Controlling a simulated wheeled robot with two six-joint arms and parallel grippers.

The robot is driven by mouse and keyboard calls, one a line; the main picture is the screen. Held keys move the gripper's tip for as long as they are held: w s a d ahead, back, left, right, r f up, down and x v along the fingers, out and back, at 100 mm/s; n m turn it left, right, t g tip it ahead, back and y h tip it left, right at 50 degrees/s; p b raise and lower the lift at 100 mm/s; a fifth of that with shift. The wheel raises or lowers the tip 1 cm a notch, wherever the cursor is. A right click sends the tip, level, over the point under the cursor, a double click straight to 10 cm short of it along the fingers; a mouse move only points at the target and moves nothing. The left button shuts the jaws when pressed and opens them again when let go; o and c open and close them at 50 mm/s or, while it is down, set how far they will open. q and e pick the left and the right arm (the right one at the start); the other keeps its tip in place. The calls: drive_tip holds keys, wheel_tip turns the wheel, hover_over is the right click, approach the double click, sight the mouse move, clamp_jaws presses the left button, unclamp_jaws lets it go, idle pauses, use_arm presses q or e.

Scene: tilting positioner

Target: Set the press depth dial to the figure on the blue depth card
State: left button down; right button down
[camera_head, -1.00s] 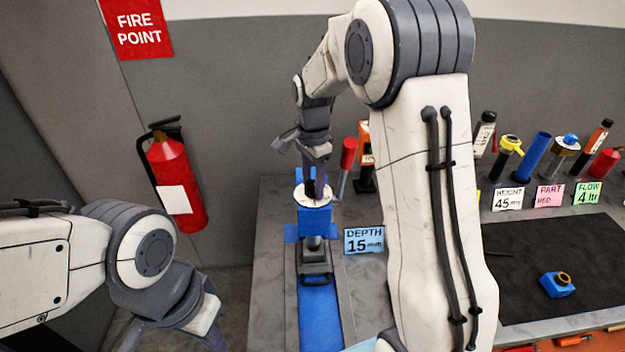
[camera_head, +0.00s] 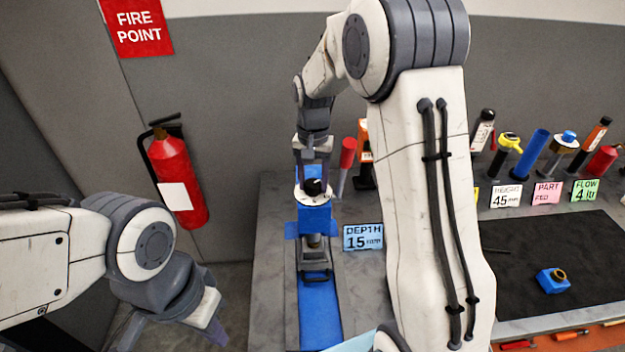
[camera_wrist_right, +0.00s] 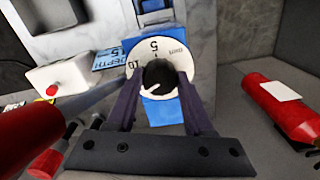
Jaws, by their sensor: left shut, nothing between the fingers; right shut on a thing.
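The blue depth card (camera_head: 363,237) reads "DEPTH 15 mm"; it also shows in the wrist view (camera_wrist_right: 107,60). The press depth dial (camera_head: 318,198) is a white disc on the blue press. In the wrist view its face (camera_wrist_right: 173,52) shows 5 at the top and 10 at the left. Its black knob (camera_wrist_right: 160,75) has a white mark towards the lower left; I cannot read a figure there. My right gripper (camera_wrist_right: 158,84) is shut on the knob, fingers on both sides. My left gripper (camera_head: 212,332) is shut and empty at the lower left, away from the press.
Height, part and flow cards (camera_head: 507,195) stand at the right before several tools. A black mat (camera_head: 530,245) carries a small blue part (camera_head: 555,281). A red-handled tool (camera_head: 347,155) stands close beside the press. A fire extinguisher (camera_head: 176,175) hangs at the left.

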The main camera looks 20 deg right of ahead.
sight(313, 183)
drive_tip(key=shift+w+r+n, duration=0.1)
drive_tip(key=shift+n, duration=0.2)
drive_tip(key=shift+c, duration=1.4)
unclamp_jaws()
drive_tip(key=shift+r, duration=0.45)
wheel_tip(313, 183, up, 10)
drive_tip(key=b, duration=0.2)
drive_tip(key=shift+f, duration=0.25)
